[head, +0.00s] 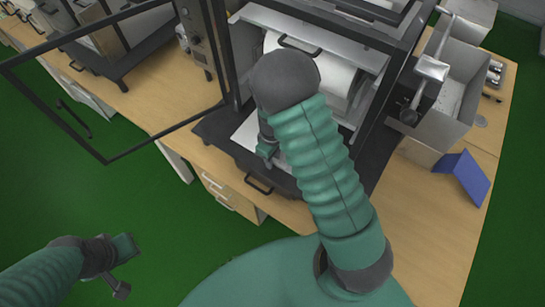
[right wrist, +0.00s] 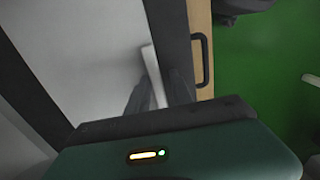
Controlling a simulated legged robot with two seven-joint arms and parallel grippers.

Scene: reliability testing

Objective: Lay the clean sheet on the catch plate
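The pale sheet (head: 243,134) lies flat over the dark catch plate (head: 213,129) at the bottom front of the open test chamber. It fills the left of the right wrist view (right wrist: 90,45), beside a dark rim. My right gripper (head: 266,148) is low at the chamber's front edge. In the right wrist view its fingers (right wrist: 158,88) close on a thin white strip, which appears to be part of the sheet. My right arm hides much of the chamber floor. My left gripper (head: 124,268) is open and empty above the green floor at the lower left.
The chamber's framed glass door (head: 60,125) stands open to the left. A drawer with a black handle (head: 258,184) is below the chamber front. A grey metal box (head: 455,75) and a blue folded piece (head: 463,177) are on the right of the wooden bench (head: 440,230), whose front right is clear.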

